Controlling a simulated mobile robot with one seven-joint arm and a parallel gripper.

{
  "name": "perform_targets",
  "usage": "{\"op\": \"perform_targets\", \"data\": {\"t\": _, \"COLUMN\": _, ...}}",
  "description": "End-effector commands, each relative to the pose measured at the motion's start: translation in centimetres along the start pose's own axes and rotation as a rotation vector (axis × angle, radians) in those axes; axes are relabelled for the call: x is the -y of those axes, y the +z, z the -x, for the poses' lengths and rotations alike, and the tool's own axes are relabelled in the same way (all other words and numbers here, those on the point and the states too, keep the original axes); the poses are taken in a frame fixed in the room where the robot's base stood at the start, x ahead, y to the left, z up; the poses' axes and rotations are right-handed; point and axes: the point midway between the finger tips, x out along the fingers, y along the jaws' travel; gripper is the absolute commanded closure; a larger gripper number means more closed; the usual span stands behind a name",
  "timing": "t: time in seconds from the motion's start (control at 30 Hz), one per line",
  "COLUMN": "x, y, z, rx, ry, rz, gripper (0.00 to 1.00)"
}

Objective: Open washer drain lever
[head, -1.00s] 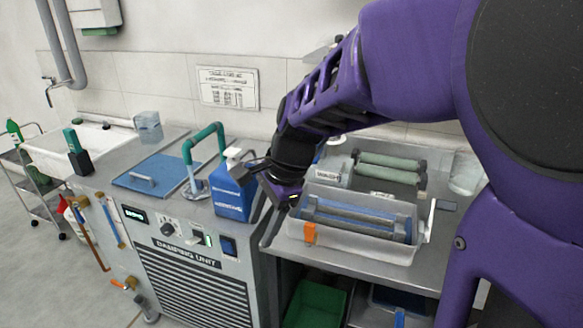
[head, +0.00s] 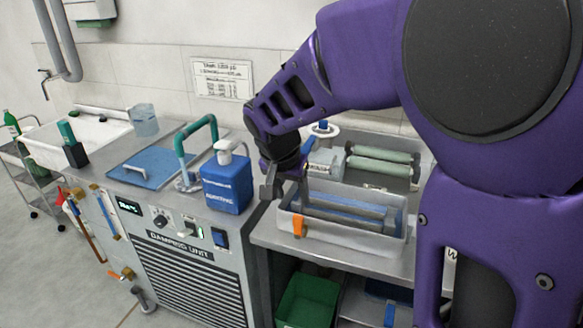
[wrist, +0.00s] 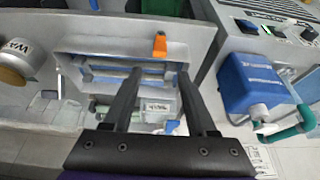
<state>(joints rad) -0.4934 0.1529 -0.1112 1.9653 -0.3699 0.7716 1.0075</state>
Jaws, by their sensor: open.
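The washer is a clear-walled grey tray (head: 350,238) on the steel bench, with rollers lying in it. Its orange drain lever (head: 298,226) is on the front wall near the left corner, and it stands upright. The lever also shows in the wrist view (wrist: 160,45), just beyond and between my fingertips. My gripper (head: 285,188) is above the tray's front left corner, fingers pointing down. In the wrist view my gripper (wrist: 160,72) is open with nothing between its fingers. The fingers appear apart from the lever.
A blue bottle (head: 227,184) with a white pump stands on the damping unit (head: 180,243), left of my gripper. Green rollers (head: 380,168) lie in a tray behind the washer. A green bin (head: 307,300) sits on the shelf below.

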Motion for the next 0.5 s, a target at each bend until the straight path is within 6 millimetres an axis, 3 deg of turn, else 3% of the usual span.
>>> {"op": "perform_targets", "data": {"t": 0.03, "x": -0.1, "y": 0.1, "z": -1.4, "rx": 0.004, "ry": 0.005, "rz": 0.000, "gripper": 0.43}}
{"op": "perform_targets", "data": {"t": 0.3, "x": -0.1, "y": 0.1, "z": -7.3, "rx": 0.004, "ry": 0.004, "rz": -0.001, "gripper": 0.43}}
{"op": "perform_targets", "data": {"t": 0.5, "x": -0.1, "y": 0.1, "z": -10.4, "rx": 0.003, "ry": 0.003, "rz": -0.001, "gripper": 0.43}}
